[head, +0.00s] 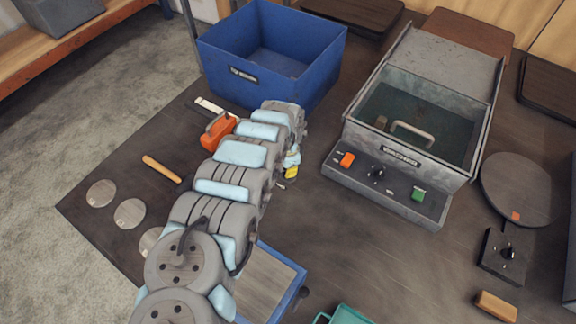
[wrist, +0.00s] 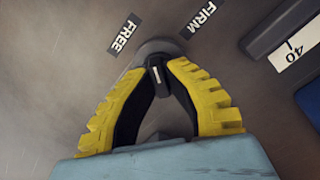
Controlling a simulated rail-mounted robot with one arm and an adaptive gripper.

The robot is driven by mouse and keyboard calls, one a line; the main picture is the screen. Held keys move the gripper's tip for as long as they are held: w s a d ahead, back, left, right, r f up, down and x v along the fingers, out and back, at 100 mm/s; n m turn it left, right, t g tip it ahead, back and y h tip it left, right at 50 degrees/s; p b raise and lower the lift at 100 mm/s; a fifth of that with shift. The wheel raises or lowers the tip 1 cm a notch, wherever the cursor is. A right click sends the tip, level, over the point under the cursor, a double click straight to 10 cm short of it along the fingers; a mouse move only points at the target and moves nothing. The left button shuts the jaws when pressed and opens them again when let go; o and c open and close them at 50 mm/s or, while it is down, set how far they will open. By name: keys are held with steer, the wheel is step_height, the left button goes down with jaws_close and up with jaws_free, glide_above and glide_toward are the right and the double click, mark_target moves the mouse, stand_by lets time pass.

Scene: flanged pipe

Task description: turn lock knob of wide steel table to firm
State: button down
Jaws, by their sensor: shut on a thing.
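The lock knob (wrist: 156,84) is a small dark knob with a white mark on a grey round base. It stands on the steel table (wrist: 60,70), in the upper middle of the wrist view. My gripper (wrist: 158,68) has its yellow fingers shut on the knob, one on each side. The FREE label (wrist: 124,36) lies up and left of the knob, the FIRM label (wrist: 201,17) up and right. The white mark points roughly up the picture, between the two labels. In the head view my gripper (head: 292,170) shows only partly beside my arm, and the knob is hidden.
A blue bin (head: 315,85) stands behind my arm, and a grey tank with a control panel (head: 385,190) stands to the right. An orange block-like object (head: 217,131) is close to my arm's left. A dark object with a "40" scale (wrist: 292,52) is right of the knob.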

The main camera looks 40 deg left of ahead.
steer(key=m+p, duration=0.1)
steer(key=m, duration=0.4)
steer(key=shift+m+p, duration=0.3)
steer(key=shift+m, duration=0.1)
steer(key=m, duration=0.4)
steer(key=shift+m, duration=0.7)
steer(key=c, duration=1.1)
jaws_free()
steer(key=shift+r, duration=0.15)
steer(key=shift+r, duration=5.85)
